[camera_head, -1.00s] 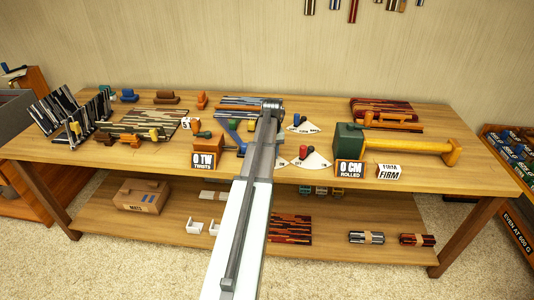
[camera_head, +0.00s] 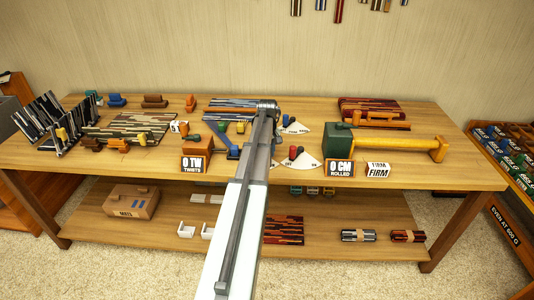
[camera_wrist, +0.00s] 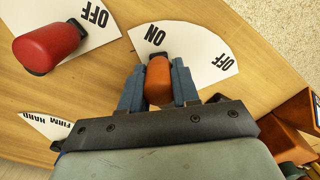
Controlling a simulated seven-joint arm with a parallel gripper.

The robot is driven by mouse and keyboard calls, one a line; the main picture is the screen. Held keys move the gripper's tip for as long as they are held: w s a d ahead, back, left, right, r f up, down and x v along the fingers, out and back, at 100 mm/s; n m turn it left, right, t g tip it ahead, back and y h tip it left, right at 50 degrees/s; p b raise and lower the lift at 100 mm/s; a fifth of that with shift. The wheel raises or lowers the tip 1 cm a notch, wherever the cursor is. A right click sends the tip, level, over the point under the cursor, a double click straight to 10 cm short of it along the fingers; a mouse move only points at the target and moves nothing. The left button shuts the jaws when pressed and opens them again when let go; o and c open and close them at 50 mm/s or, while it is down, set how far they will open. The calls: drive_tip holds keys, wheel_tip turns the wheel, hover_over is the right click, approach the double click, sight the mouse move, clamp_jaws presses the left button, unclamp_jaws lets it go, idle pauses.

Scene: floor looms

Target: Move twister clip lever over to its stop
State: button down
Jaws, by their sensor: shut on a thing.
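In the wrist view an orange lever knob (camera_wrist: 158,78) stands over a white fan-shaped plate (camera_wrist: 188,48) marked ON and OFF. My gripper (camera_wrist: 158,86) has its two blue fingers on either side of the knob and is shut on it. The knob stands nearer the ON word than the OFF word. The lever's foot is hidden under the knob and gripper. In the head view my arm hides the gripper and this knob. The twister sign (camera_head: 195,164) there reads "0 TW TWISTS", left of my arm.
A red knob (camera_wrist: 45,46) stands on a neighbouring plate marked OFF. Part of a FIRM/HARD plate (camera_wrist: 45,126) shows at lower left. In the head view, a green roller box (camera_head: 337,140) with a yellow bar (camera_head: 400,143) stands right of my arm on the wooden table (camera_head: 450,170).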

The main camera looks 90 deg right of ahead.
drive_tip(key=shift+d, duration=0.3)
drive_tip(key=c, duration=1.1)
unclamp_jaws()
drive_tip(key=shift+o, duration=1.4)
drive_tip(key=shift+a, duration=0.15)
wheel_tip(320, 180, up, 14)
drive_tip(key=shift+f, duration=0.1)
